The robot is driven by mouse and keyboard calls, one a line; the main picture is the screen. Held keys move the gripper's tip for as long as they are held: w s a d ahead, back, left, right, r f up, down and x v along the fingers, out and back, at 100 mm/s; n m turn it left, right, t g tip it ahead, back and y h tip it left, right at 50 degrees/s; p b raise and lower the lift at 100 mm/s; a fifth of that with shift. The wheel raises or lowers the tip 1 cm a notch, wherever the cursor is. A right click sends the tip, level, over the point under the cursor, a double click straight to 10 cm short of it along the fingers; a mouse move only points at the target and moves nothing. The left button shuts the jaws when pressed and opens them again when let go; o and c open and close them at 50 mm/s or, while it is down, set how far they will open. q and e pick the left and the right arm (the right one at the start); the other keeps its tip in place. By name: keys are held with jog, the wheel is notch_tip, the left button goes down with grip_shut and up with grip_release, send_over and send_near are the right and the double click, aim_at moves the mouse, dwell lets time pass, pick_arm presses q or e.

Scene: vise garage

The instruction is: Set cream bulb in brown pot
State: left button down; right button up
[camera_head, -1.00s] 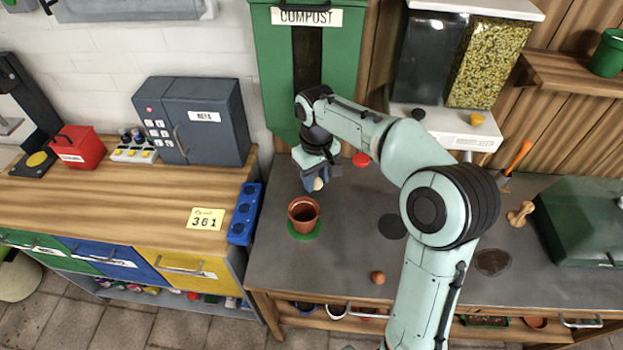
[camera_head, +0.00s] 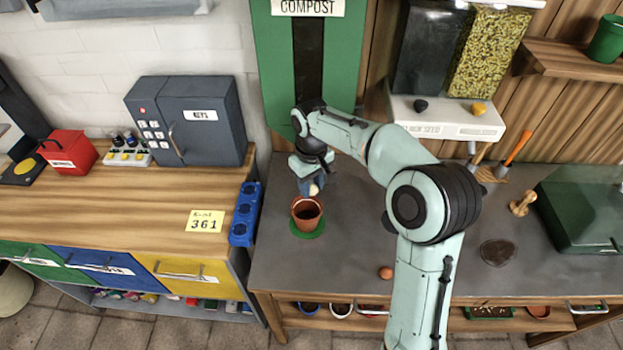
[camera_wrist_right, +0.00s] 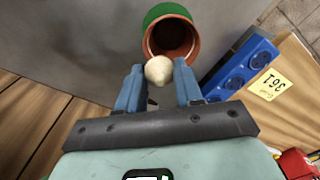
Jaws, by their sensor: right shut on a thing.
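The cream bulb (camera_wrist_right: 159,70) is held between the two blue fingertips of my right gripper (camera_wrist_right: 159,82) in the right wrist view. In the head view the bulb (camera_head: 314,190) shows as a small pale spot at the tips of the right gripper (camera_head: 312,187). The brown pot (camera_head: 306,208) stands upright on a round green mat (camera_head: 308,231) on the grey bench. Its open mouth also shows in the right wrist view (camera_wrist_right: 171,20), just beyond the bulb. The bulb is near the pot's rim on its far side, apart from the inside. My left gripper is not in view.
A blue holder (camera_head: 245,214) lies left of the pot, by the wooden counter with the yellow 361 card (camera_head: 205,221). The green compost bin (camera_head: 265,70) rises behind. A round brown ball (camera_head: 386,272) lies on the bench near the front edge.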

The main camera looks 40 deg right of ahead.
aim_at(311, 184)
jog(key=shift+f, duration=0.25)
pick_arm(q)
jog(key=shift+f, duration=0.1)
pick_arm(e)
jog(key=shift+w, duration=0.1)
jog(key=o, duration=1.1)
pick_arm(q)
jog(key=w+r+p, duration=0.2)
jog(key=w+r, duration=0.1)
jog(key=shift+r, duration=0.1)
pick_arm(e)
notch_tip(311, 184, up, 14)
jog(key=shift+f, duration=0.25)
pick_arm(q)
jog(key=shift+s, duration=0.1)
